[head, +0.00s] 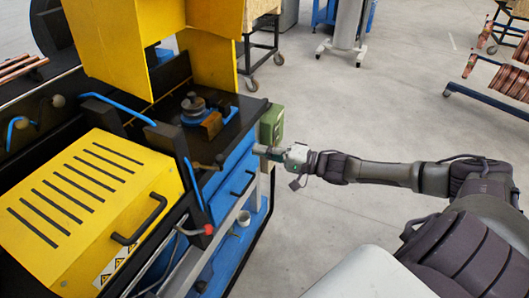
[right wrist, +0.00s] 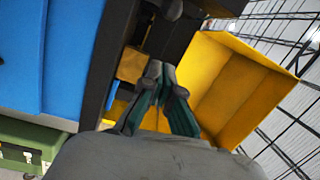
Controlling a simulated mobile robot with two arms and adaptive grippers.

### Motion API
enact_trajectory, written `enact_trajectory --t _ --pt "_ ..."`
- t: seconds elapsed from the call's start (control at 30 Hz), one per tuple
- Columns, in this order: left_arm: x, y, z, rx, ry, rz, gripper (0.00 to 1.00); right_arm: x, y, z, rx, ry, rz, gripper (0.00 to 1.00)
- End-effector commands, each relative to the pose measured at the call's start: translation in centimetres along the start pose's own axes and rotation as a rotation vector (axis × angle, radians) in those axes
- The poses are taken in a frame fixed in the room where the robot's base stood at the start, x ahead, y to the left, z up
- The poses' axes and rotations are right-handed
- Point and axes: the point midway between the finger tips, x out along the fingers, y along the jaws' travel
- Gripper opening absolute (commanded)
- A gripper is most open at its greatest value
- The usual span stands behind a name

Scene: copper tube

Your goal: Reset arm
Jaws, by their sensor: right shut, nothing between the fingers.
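My right arm reaches in from the right in the head view. Its gripper (head: 262,150) is beside the blue-fronted machine, close to the small green box on the machine's edge. In the right wrist view the two fingers of this gripper (right wrist: 157,68) meet at their tips, shut with nothing between them. Behind the fingertips are a dark part of the machine and a yellow panel (right wrist: 222,85). I cannot tell whether the fingertips touch the machine. My left gripper is in neither view.
The machine has a yellow slotted cover (head: 85,200), a blue drawer front (head: 232,178) and a green box (head: 271,124). Tall yellow panels (head: 115,40) stand at its back. A rack with copper tubes (head: 505,80) stands at the far right. The grey floor (head: 400,95) between is clear.

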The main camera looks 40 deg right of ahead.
Motion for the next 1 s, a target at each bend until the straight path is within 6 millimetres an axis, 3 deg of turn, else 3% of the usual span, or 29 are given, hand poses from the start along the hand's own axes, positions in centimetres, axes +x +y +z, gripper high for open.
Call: enact_trajectory --t 0.33,0.47,0.57,0.77,0.87,1.0 --pt "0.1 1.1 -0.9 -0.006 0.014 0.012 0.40 -0.9 0.0 0.1 -0.003 0.001 0.000 0.00" --pt "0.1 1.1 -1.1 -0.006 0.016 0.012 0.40 -1.0 2.8 -0.3 -0.071 0.043 0.042 0.00" --pt "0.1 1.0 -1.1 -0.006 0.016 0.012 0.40 -1.8 8.1 -0.7 -0.201 0.113 0.142 0.00" --pt "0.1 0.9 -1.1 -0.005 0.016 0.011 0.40 -6.2 22.5 1.3 -0.509 0.184 0.492 0.00" --pt "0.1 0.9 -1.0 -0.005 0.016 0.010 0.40 -9.3 28.9 4.2 -0.621 0.145 0.677 0.00" --pt "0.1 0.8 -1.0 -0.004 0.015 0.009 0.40 -14.2 36.6 10.1 -0.732 0.019 0.913 0.00"
